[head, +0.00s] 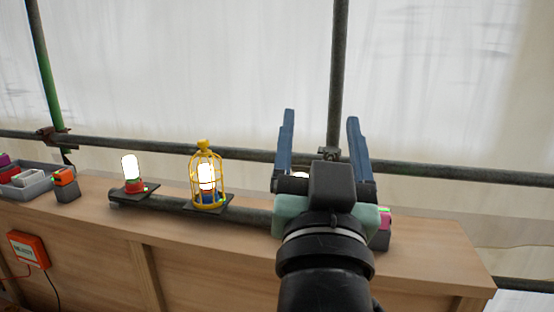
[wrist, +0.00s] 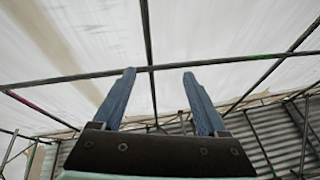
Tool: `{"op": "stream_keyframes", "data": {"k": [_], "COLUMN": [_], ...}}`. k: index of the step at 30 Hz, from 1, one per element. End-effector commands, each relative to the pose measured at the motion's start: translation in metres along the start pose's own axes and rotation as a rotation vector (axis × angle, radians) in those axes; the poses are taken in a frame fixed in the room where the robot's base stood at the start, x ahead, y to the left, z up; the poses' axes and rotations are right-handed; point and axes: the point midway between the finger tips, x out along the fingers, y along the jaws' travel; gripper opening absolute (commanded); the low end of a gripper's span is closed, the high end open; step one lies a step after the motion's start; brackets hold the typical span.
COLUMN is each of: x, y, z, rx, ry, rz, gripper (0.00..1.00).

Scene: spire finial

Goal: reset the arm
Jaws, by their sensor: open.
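My gripper (head: 320,135) is raised above the wooden bench, its two blue fingers spread wide and pointing up. In the wrist view my gripper (wrist: 160,85) is open with nothing between the fingers, and only sheeting and poles lie beyond it. My arm and gripper hide part of the bench top in the head view, including most of a small light-coloured thing behind the gripper.
The wooden bench (head: 430,255) bears a glowing lamp on a red base (head: 133,178), a lit lamp in a yellow cage (head: 206,172), an orange-topped block (head: 66,187), a pink-and-grey block (head: 383,230) and a grey tray (head: 30,188). Scaffold poles (head: 445,174) run behind.

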Motion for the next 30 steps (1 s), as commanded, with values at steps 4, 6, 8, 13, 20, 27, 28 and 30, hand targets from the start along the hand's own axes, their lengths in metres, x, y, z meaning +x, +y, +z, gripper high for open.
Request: {"op": "stream_keyframes", "data": {"k": [4, 6, 8, 13, 20, 27, 28, 30], "x": [-0.035, -0.06, -0.042, -0.019, 0.009, 0.031, 0.032, 0.034], "y": [-0.041, -0.055, -0.057, -0.062, -0.068, -0.074, -0.074, -0.074], "z": [-0.106, -0.151, -0.179, -0.225, -0.287, -0.333, -0.336, -0.341], "rx": [-0.033, -0.045, -0.049, -0.048, -0.047, -0.047, -0.047, -0.046], "ry": [0.278, 0.41, 0.397, 0.391, 0.387, 0.386, 0.386, 0.386], "rz": [-0.084, -0.114, -0.109, -0.108, -0.108, -0.109, -0.109, -0.109], "gripper": [0.75, 0.75, 0.75, 0.75, 0.75, 0.75, 0.75, 0.75]}}
